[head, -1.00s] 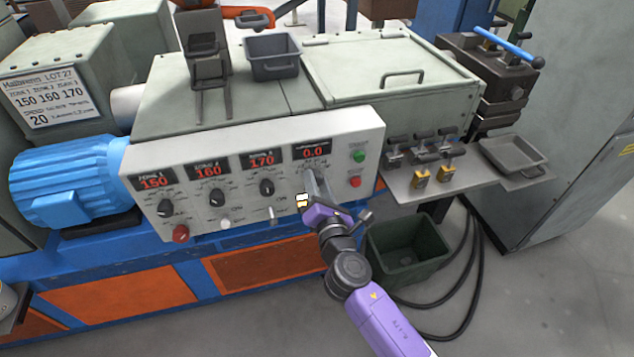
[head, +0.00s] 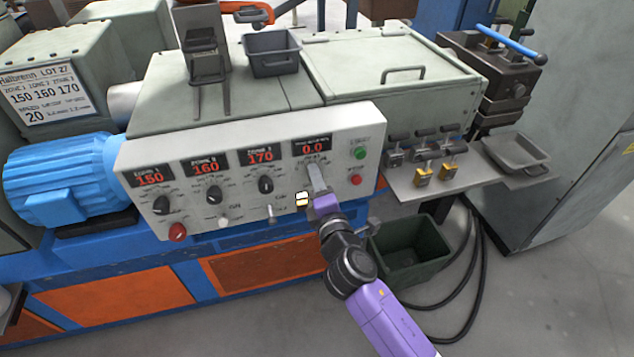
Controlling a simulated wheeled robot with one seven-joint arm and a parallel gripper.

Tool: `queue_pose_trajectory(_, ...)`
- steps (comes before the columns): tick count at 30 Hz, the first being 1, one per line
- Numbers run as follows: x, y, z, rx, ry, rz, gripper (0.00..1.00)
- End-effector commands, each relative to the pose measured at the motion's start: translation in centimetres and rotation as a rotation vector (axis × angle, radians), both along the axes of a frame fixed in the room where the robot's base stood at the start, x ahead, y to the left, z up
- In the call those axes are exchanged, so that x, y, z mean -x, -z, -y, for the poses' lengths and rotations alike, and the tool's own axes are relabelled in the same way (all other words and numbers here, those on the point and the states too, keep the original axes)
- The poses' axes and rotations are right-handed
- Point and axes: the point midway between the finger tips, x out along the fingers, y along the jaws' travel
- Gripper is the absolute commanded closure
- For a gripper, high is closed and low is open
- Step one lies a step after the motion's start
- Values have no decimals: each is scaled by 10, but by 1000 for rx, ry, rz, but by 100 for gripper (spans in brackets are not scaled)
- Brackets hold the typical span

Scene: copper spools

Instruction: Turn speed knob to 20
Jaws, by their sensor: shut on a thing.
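The control panel (head: 287,202) is a tilted grey box with several red displays. The first three displays read 150, 160 and 170, each above a black knob. The rightmost display (head: 312,147) reads 0.0. My gripper (head: 313,168) is at the panel just below that display, its fingers shut on the speed knob, which they and the wrist hide. The knob's pointer cannot be seen. A sheet (head: 47,97) at the left reads 150 160 170 and, below, 20.
A green button (head: 360,153) and a red button (head: 355,180) sit right of my gripper. A toggle switch (head: 270,213) is to its left. A shelf (head: 408,188) with several small clamps juts out at the right. A green bin (head: 412,255) stands below.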

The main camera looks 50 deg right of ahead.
Motion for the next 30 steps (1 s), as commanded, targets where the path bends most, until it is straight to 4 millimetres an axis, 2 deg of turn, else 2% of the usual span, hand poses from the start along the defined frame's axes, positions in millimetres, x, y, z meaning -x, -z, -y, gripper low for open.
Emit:
queue_pose_trajectory(15, 1, 4, 0, -301, 2, 198, 100)
queue_pose_trajectory(30, 1, 3, 0, -369, 2, 243, 100)
